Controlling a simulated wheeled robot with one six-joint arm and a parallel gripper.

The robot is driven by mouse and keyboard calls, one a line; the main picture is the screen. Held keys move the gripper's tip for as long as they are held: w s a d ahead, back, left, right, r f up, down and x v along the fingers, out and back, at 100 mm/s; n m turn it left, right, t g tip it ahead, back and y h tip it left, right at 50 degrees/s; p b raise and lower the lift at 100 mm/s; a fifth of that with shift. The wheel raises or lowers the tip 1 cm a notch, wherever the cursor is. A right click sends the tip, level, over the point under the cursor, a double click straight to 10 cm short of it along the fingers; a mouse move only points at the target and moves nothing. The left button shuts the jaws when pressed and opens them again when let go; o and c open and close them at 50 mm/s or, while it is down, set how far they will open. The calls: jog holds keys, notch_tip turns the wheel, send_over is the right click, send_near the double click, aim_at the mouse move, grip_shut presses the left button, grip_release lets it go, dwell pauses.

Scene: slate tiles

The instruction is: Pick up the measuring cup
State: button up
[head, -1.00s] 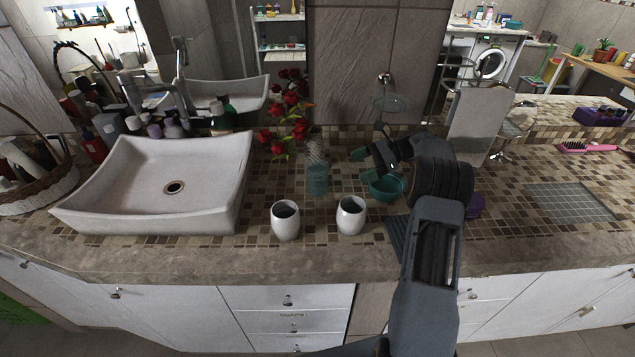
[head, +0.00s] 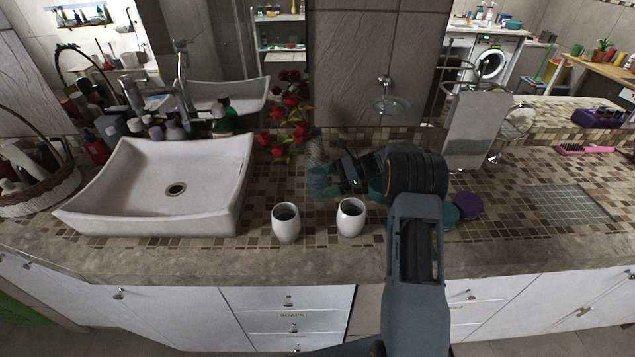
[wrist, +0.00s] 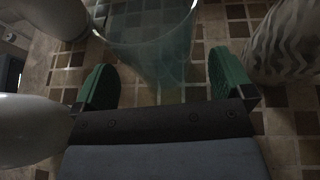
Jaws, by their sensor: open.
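The clear bluish measuring cup (head: 318,184) stands on the mosaic counter, right of the sink. It fills the top middle of the wrist view (wrist: 150,45), ahead of and partly between the fingertips. My gripper (head: 341,178) is low over the counter at the cup's right side, pointing left. In the wrist view its two green finger pads (wrist: 162,78) are spread apart with nothing clamped between them. The arm hides part of the counter behind it in the head view.
Two white tumblers (head: 286,222) (head: 351,217) stand in front of the cup. A zigzag-patterned vase (wrist: 288,45) with red flowers (head: 290,110) is close behind it. A white sink (head: 230,190) is left. A purple item (head: 468,205) is right of my wrist.

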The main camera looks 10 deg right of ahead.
jog(key=shift+x, duration=1.1)
jog(key=shift+c, duration=0.3)
jog(key=c, duration=1.1)
jog(key=shift+r, duration=0.1)
jog(key=shift+c, duration=0.2)
jog(key=shift+r, duration=0.55)
jog(key=s+a+r+b, duration=0.2)
jog(key=s+a+r, duration=0.2)
jog(key=a+r, duration=0.7)
jog(key=shift+s+a+r, duration=0.2)
jog(key=shift+a+r, duration=0.2)
jog(key=shift+a, duration=0.75)
